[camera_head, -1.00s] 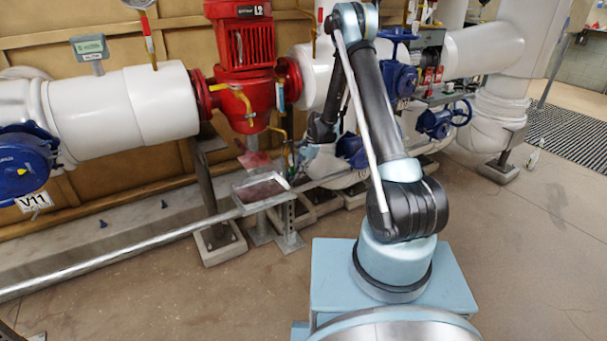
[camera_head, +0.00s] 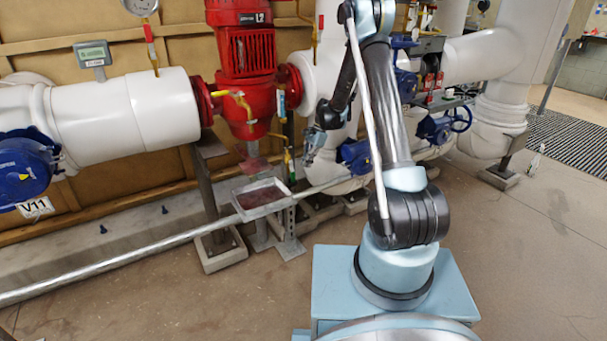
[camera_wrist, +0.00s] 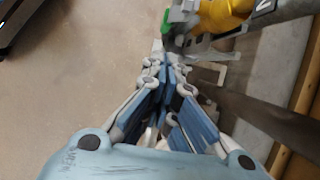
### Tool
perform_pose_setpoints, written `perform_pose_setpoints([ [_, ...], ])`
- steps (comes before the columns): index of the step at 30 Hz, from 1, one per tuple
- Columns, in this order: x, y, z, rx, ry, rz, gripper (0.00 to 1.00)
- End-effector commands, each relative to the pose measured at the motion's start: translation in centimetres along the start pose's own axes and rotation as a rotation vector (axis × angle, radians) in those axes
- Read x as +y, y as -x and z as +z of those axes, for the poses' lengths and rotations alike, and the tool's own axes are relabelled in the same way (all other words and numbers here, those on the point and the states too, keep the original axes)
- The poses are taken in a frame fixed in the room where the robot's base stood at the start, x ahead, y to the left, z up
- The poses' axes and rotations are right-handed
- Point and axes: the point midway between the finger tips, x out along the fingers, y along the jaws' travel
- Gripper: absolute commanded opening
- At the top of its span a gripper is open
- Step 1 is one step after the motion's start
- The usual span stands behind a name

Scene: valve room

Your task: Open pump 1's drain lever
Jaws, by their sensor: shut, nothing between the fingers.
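My gripper (camera_head: 309,158) is just right of this fitting, pointing down. In the wrist view my gripper (camera_wrist: 165,58) is shut and empty. Just past its tips are a yellow part (camera_wrist: 226,14) and a green piece (camera_wrist: 194,25) with grey metal beside it. I cannot tell whether the tips touch them.
A metal drip tray (camera_head: 262,197) on a stand is below the pump. A long metal rail (camera_head: 120,262) runs along the floor side. White pipes (camera_head: 125,112) and blue valves (camera_head: 356,155) flank the pump. The floor (camera_head: 500,250) at right is clear.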

Motion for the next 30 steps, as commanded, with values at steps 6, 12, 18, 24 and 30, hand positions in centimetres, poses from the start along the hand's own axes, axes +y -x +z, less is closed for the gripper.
perform_pose_setpoints([
  [6,-0.1,2.6,0.0,0.0,-0.001,0.001,0.0],
  [12,-0.1,3.3,0.0,0.0,0.0,0.001,0.0],
  [18,-0.1,3.3,0.0,0.0,0.0,0.001,0.0],
  [24,0.3,4.0,0.1,0.004,0.009,-0.002,0.0],
  [30,2.7,7.5,1.1,0.032,0.064,-0.017,0.0],
])
